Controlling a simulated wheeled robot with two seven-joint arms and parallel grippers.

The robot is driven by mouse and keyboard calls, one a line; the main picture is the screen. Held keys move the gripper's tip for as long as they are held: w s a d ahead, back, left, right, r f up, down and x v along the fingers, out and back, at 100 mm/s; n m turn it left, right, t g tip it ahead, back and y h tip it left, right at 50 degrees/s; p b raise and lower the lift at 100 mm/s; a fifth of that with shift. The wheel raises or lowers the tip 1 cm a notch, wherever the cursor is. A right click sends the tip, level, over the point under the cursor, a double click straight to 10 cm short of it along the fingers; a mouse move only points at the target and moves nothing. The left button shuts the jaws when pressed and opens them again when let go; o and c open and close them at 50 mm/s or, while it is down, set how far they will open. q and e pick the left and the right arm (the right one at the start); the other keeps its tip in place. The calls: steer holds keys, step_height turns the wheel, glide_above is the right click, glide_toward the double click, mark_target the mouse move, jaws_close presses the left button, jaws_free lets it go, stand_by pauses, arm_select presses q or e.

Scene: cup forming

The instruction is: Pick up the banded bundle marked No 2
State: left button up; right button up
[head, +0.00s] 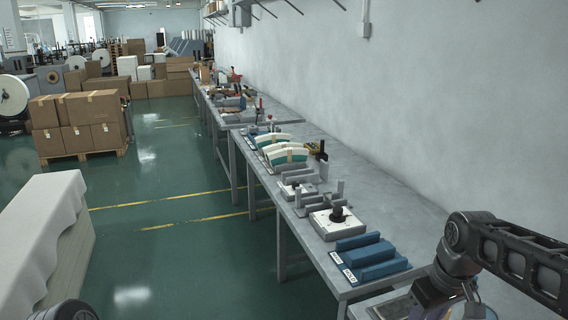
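Two curved white stacks with green bands, which look like the banded bundles, lie on the grey workbench (400,195). One is the nearer bundle (286,154), the other the farther bundle (271,139) just behind it. Any number on them is too small to read, so I cannot tell which is No 2. My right arm comes in at the lower right, with its gripper (442,292) low near the bench's near end, well apart from the bundles; its fingers are not clear. Only a dark round part of my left arm shows at the bottom left; its gripper is out of view.
Blue blocks (375,257) with white labels lie at the bench's near end. Grey fixtures, one with a white plate (335,224), stand between them and the bundles. A white-covered stack (40,235) stands at the left. The green floor (185,250) between is clear.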

steer(key=w+a+f+m+t+y, duration=0.1)
steer(key=w+a+f, duration=0.1)
steer(key=a+f, duration=0.6)
steer(key=w+a+f+m+t+y, duration=0.15)
steer(key=a+f, duration=0.35)
steer(key=f, duration=0.6)
steer(key=s+a+f+g, duration=0.1)
steer(key=s+a+f, duration=0.2)
steer(key=s+f, duration=0.3)
steer(key=s+a+f+m+g+y, duration=0.1)
steer(key=s+a+f, duration=0.3)
steer(key=s+f, duration=0.3)
steer(key=s+a+f+m+g, duration=0.1)
steer(key=s+a+f, duration=0.2)
steer(key=s+f, duration=0.3)
steer(key=s, duration=0.3)
steer(key=shift+s+a+f+g, duration=0.15)
steer(key=shift+a+f+g, duration=0.05)
steer(key=shift+g, duration=0.15)
steer(key=shift+a, duration=0.1)
